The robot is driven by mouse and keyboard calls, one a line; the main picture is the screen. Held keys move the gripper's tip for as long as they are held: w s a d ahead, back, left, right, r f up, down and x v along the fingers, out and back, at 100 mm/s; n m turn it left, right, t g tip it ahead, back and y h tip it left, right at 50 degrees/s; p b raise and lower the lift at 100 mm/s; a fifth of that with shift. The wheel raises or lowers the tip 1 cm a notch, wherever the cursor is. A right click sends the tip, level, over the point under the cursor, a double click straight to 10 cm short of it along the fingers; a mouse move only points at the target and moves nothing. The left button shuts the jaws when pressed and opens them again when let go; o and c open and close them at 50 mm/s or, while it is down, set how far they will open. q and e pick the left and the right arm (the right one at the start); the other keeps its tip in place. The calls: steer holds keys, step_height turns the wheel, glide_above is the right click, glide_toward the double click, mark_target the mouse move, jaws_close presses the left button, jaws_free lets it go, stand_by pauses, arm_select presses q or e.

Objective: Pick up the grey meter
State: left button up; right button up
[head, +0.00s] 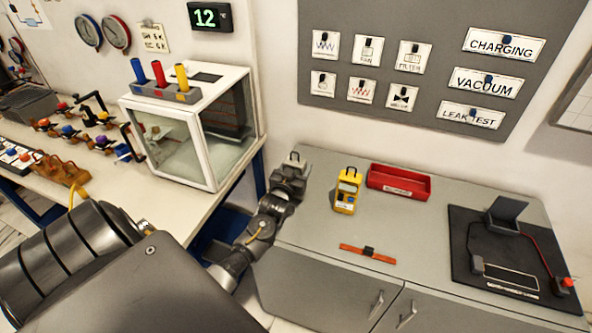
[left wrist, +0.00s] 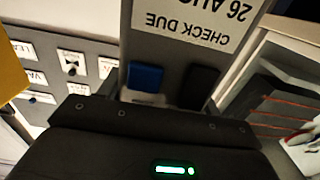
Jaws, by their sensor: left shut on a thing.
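The grey meter (left wrist: 185,62) fills the upper middle of the left wrist view, close to the camera. It carries a white label reading "CHECK DUE", upside down in the picture, and a blue and a black part show near its lower end. In the head view my left gripper (head: 291,172) is at the left end of the grey cabinet top, shut on the grey meter. Only a small grey top part of the meter shows there (head: 297,158); my gripper hides the rest. My right gripper is not in view.
A yellow meter (head: 346,190) stands just right of my left gripper, with a red tray (head: 399,183) beyond it. An orange strip (head: 367,255) lies nearer the front edge. A black mat (head: 470,245) is at the right. The white glass-fronted box (head: 215,135) stands left.

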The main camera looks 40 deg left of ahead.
mark_target(299, 166)
arm_select(q)
steer(key=shift+r, duration=0.45)
steer(key=s+d+r, duration=0.1)
steer(key=r, duration=0.1)
steer(key=s+d+r+b, duration=0.1)
steer(key=r, duration=0.1)
steer(key=s+d+r, duration=0.1)
steer(key=r, duration=0.1)
steer(key=shift+d+r+b, duration=0.15)
steer(key=shift+r+b, duration=0.2)
steer(key=shift+r, duration=0.05)
steer(key=s+d+r+b, duration=0.1)
steer(key=s+d+r, duration=0.4)
steer(key=s+d, duration=0.1)
steer(key=shift+s+d, duration=0.15)
steer(key=shift+d, duration=0.45)
